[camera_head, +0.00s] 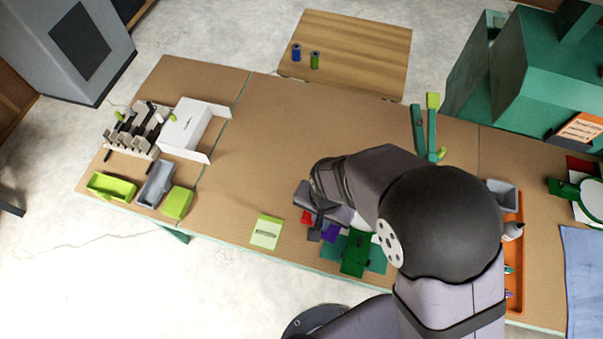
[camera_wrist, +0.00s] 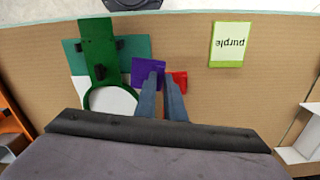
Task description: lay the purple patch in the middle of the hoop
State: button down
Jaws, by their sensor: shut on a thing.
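My gripper (camera_wrist: 163,75) is low over the bench, its fingers close together on the right-hand edge of the purple patch (camera_wrist: 142,70). In the head view the purple patch (camera_head: 331,233) shows beside the gripper. A red patch (camera_wrist: 179,78) is just right of the fingers, partly covered by them. The green hoop (camera_wrist: 112,87) is left of the purple patch, around white cloth (camera_wrist: 108,101). The near part of the hoop is hidden by my wrist. A green holder (camera_wrist: 97,42) joins it. My arm hides much of the hoop in the head view.
A teal mat (camera_wrist: 134,46) lies under the holder. A card reading "purple" (camera_wrist: 228,45) lies to the right. In the head view, an orange tray (camera_head: 514,265) is at the right and a thread rack (camera_head: 133,130) at the far left.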

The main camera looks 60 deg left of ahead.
jog(key=w+r+n, duration=0.2)
jog(key=w+r, duration=0.1)
jog(key=w, duration=0.9)
jog(key=shift+r, duration=0.35)
jog(key=shift+d+f+b, duration=0.1)
jog(key=shift+f+b, duration=1.15)
jog(key=shift+f, duration=0.5)
jog(key=shift+f, duration=0.15)
jog(key=shift+f+b, duration=1)
jog(key=shift+f, duration=0.6)
